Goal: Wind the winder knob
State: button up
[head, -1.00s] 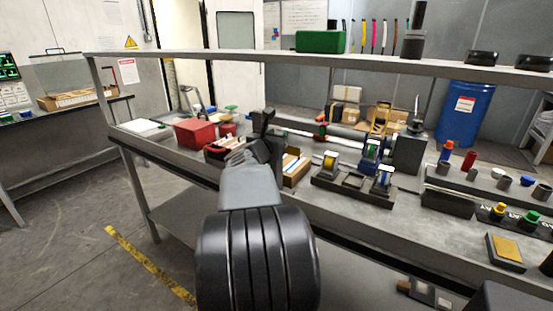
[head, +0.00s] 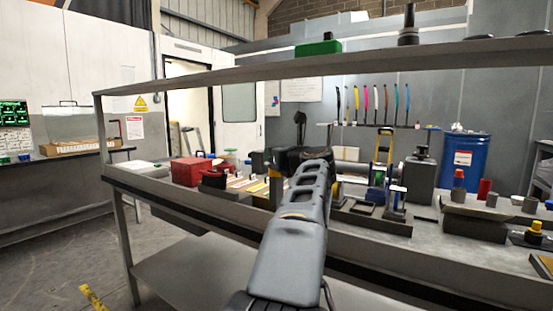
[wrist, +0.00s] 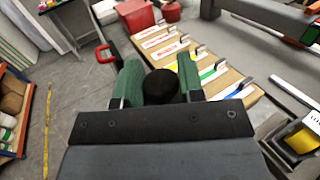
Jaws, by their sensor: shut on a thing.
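In the wrist view, my gripper (wrist: 160,82) has its two green fingers on either side of a dark round knob (wrist: 161,88), which I take for the winder knob. The gripper is shut on it, and the knob's round end faces the camera. In the head view, my gripper (head: 302,155) is over the bench, largely hidden by my own arm, and the knob cannot be made out there. Any mark showing how far the knob is turned is not visible.
A wooden rack with coloured strips (wrist: 200,65) lies close beyond the fingers. A red box (head: 188,171) stands on the bench to the left. A yellow spool (wrist: 302,138) is at the right. A shelf rail (head: 230,76) runs above the bench.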

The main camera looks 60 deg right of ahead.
jog(key=n+t+y+p, duration=0.1)
jog(key=n+y+p, duration=0.1)
jog(key=r+n+t+y+p, duration=0.1)
jog(key=y+p, duration=0.2)
jog(key=shift+d+n+y+p, duration=0.15)
jog(key=shift+n+y+p, duration=0.15)
jog(key=shift+n, duration=0.1)
jog(key=n+y+p, duration=0.1)
jog(key=y+p, duration=0.2)
jog(key=p, duration=0.1)
jog(key=n+y+p, duration=0.2)
jog(key=p, duration=0.2)
jog(key=shift+r+n+y, duration=0.1)
jog(key=shift+n+y, duration=0.2)
jog(key=shift+y, duration=0.1)
jog(key=n+y+p, duration=0.1)
jog(key=y+p, duration=0.1)
jog(key=p, duration=0.3)
jog(key=shift+n+g+y, duration=0.3)
jog(key=shift+n, duration=0.1)
jog(key=n+y+p, duration=0.1)
jog(key=y+p, duration=0.1)
jog(key=f+n+g+y+p, duration=0.1)
jog(key=p, duration=0.2)
jog(key=shift+n+g+y+p, duration=0.3)
jog(key=shift+y, duration=0.1)
jog(key=shift+n+g+y+p, duration=0.3)
jog(key=shift+y+p, duration=0.1)
jog(key=shift+p, duration=0.65)
